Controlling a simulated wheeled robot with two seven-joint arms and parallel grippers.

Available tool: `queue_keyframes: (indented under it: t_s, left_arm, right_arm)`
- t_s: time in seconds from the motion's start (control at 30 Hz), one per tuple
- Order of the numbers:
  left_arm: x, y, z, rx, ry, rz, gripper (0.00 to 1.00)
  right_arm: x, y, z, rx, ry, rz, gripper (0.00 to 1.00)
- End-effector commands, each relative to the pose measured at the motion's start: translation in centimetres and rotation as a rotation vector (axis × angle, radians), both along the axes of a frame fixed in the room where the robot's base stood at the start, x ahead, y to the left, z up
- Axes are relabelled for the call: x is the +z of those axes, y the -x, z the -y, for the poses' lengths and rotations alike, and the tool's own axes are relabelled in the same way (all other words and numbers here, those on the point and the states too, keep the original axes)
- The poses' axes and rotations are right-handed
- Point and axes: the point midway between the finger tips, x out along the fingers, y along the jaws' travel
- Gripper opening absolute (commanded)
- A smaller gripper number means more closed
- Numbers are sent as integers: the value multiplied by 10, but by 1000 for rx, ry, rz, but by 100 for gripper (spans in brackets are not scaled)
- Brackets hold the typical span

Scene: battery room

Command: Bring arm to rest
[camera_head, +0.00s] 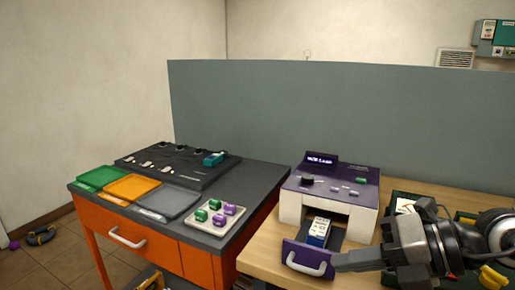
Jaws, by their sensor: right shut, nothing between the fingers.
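My right arm comes in from the right edge of the head view. Its dark gripper (345,262) points left with its fingers shut and empty. The fingertips appear close to the right end of a purple drawer front (298,258) with a silver handle; I cannot tell whether they touch it. The drawer stands pulled out from a white and purple machine (331,195) with a lit display. A white and blue battery block (318,231) sits in the open drawer. My left gripper is not in view.
An orange cabinet (203,266) stands left, holding green (101,177), orange (133,187) and grey (168,203) trays, a dark panel (176,166) and a plate (212,216) of green and purple blocks. A dark tray lies partly behind my right arm. A grey partition (340,115) stands behind.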

Motion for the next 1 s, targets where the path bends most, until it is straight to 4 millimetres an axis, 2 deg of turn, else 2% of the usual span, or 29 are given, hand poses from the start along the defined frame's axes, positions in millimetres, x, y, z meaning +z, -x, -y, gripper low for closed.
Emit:
queue_keyframes:
  t_s: [0.03, 0.1, 0.2, 0.3, 0.37, 0.43, 0.53, 0.6, 0.7, 0.83, 0.9, 1.0]
  left_arm:
    - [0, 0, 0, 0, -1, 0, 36]
    - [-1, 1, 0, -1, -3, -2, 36]
    - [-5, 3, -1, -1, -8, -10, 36]
    - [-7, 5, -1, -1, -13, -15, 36]
    - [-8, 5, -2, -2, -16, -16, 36]
    - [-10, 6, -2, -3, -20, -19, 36]
    - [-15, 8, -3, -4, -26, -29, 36]
    - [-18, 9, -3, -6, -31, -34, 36]
    - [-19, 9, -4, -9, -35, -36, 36]
    - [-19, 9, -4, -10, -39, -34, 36]
    - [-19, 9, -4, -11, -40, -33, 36]
    - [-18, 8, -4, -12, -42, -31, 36]
  right_arm:
    - [-2, 6, -14, 20, -104, -36, 0]
    - [0, 11, -29, 33, -255, -78, 0]
    - [5, 15, -45, 7, -510, -157, 0]
    - [3, 6, -46, -118, -825, -274, 0]
    - [-11, -5, -36, -270, -1031, -375, 0]
    - [-50, -17, -16, -526, -1236, -521, 0]
    - [-123, -14, 9, -882, -1385, -724, 0]
    - [-172, 0, 17, -1095, -1419, -858, 0]
    - [-232, 32, 20, -1343, -1412, -1036, 0]
    - [-283, 73, 15, -1556, -1367, -1217, 0]
    - [-298, 89, 12, -1621, -1343, -1281, 0]
    - [-309, 101, 9, -1669, -1321, -1332, 0]
